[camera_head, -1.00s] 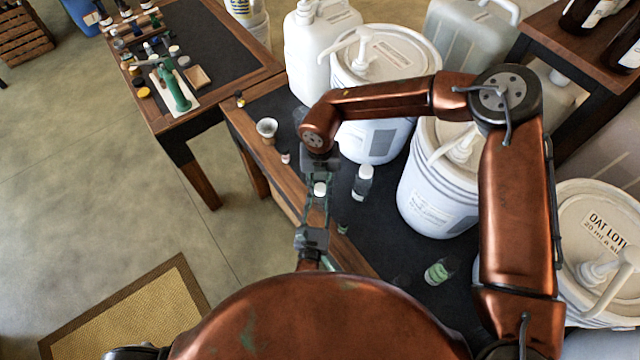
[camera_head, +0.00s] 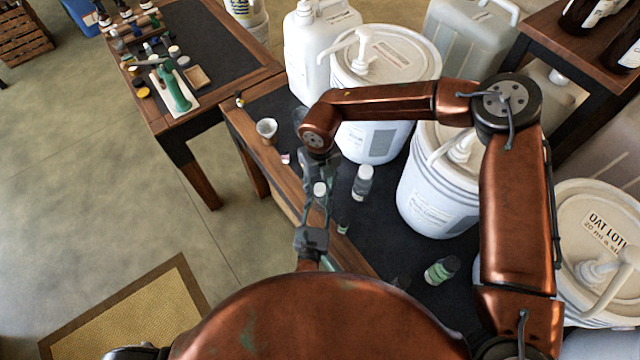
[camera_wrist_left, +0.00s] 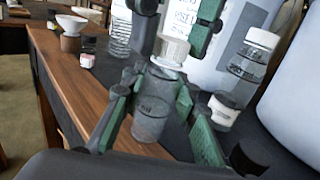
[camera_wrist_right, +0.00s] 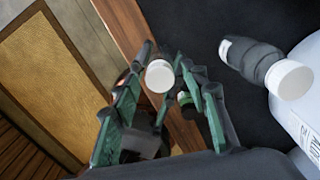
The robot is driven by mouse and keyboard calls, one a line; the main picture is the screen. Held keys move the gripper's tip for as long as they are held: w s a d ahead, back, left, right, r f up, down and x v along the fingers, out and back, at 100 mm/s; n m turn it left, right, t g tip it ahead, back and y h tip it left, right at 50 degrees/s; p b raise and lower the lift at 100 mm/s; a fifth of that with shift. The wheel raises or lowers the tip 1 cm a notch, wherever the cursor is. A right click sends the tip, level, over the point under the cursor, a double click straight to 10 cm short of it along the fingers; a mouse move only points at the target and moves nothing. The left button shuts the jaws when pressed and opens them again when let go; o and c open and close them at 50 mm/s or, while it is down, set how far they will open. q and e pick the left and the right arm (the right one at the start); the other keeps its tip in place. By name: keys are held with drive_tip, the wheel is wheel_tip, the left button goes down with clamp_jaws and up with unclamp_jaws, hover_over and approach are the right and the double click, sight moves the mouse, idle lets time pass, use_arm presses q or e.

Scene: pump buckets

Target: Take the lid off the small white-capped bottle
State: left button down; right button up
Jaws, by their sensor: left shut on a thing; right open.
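A small clear bottle (camera_wrist_left: 153,108) with a ribbed white cap (camera_wrist_left: 173,50) stands upright between the pads of my left gripper (camera_wrist_left: 165,118), which is shut on its body. The cap shows in the head view (camera_head: 320,189) and faces the camera in the right wrist view (camera_wrist_right: 159,76). My right gripper (camera_wrist_right: 165,68) is open, with one finger on each side of the cap. In the left wrist view its fingers come down from above near the cap. Whether they touch it I cannot tell. In the head view the bottle's body is mostly hidden by the grippers.
Another white-capped bottle (camera_head: 363,182) stands just right of the grippers. Large white pump buckets (camera_head: 437,185) fill the right side. A cup (camera_head: 266,130) stands near the table's left edge.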

use_arm(q)
drive_tip(key=shift+f, duration=0.15)
use_arm(e)
wheel_tip(320, 180, up, 4)
drive_tip(key=shift+r, duration=0.15)
drive_tip(key=shift+c, duration=0.2)
wheel_tip(320, 180, up, 3)
drive_tip(key=shift+f+m, duration=0.1)
drive_tip(key=shift+m, duration=0.7)
drive_tip(key=shift+c, duration=0.3)
drive_tip(key=shift+r+m, duration=0.3)
drive_tip(key=shift+r, duration=0.05)
drive_tip(key=shift+f, duration=3.9)
clamp_jaws()
drive_tip(key=shift+o, duration=0.5)
unclamp_jaws()
